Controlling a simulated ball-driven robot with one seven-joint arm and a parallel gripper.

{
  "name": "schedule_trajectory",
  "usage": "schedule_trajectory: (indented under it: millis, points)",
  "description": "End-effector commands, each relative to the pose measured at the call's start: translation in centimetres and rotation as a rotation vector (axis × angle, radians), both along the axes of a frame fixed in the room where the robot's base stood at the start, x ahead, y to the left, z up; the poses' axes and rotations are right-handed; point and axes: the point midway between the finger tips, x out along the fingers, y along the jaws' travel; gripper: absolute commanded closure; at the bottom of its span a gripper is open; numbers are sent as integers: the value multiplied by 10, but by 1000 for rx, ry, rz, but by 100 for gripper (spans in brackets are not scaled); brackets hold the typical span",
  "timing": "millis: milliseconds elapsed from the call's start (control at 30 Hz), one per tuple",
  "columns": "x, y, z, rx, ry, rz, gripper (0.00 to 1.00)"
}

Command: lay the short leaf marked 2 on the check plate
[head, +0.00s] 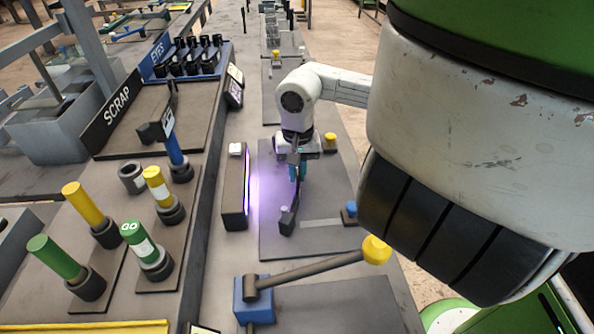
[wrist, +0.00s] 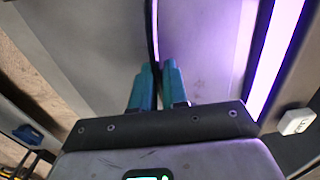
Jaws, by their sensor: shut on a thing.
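My gripper (head: 297,174) is over a flat grey plate (head: 325,243) in the middle of the head view. Its teal fingers are shut on a thin dark leaf (head: 288,219). The leaf slants down from the fingers, its thicker dark end low over the plate or touching it; I cannot tell which. In the wrist view the fingers (wrist: 158,70) pinch the leaf (wrist: 153,30), seen edge-on as a narrow dark strip. No mark 2 is readable. The grey plate, beside a violet light, may be the check plate.
A dark box with a violet light strip (head: 236,190) stands just left of my gripper. A blue clamp (head: 253,300) with a yellow-knobbed lever (head: 377,249) lies in front. Yellow and green posts (head: 60,258), the SCRAP bin (head: 110,105) and the EYES rack (head: 190,60) are left.

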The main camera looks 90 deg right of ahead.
Motion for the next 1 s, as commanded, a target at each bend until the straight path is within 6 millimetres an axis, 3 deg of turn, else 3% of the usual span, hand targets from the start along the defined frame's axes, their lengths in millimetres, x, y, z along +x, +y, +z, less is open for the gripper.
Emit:
schedule_trajectory:
  millis: [1000]
  points:
    - [11,0,1,-1,-2,0,100]
